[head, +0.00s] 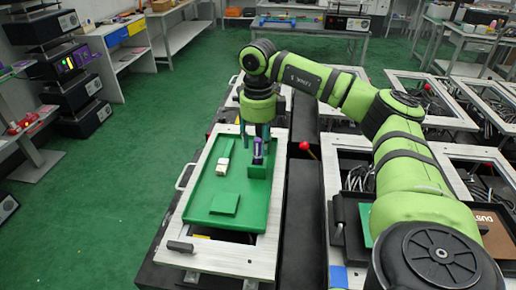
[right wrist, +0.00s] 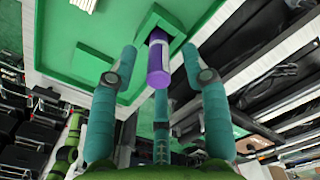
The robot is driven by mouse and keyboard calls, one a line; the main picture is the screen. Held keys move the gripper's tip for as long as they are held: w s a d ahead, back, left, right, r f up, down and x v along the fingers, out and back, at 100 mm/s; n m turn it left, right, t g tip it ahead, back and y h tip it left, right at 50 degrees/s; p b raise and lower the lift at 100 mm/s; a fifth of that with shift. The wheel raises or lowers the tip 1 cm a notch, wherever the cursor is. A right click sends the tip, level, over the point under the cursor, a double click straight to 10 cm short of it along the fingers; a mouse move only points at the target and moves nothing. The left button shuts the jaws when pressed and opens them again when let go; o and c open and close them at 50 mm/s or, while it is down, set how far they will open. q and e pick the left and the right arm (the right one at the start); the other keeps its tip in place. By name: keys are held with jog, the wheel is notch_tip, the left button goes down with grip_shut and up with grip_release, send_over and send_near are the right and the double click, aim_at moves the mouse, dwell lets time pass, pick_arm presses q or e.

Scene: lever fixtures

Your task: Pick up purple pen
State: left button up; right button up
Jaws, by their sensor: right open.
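A purple pen (head: 258,148) with a pale band stands upright in a green block holder (head: 259,171) on a green tray (head: 203,210). In the right wrist view the purple pen (right wrist: 158,62) rises out of a square green holder (right wrist: 178,20), between my spread teal fingers. My right gripper (head: 256,139) is over the holder, pointing down, with its fingers around the pen's upper part. In the right wrist view my right gripper (right wrist: 156,70) is open, with gaps between the fingers and the pen. My left gripper is not in view.
A whitish block (head: 222,168) and a raised green square (head: 225,203) are on the tray. A red ball knob (head: 304,146) stands just right of the tray's metal frame (head: 237,261). The green floor at left is open.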

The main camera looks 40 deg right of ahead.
jog(key=c, duration=0.9)
jog(key=shift+r, duration=0.1)
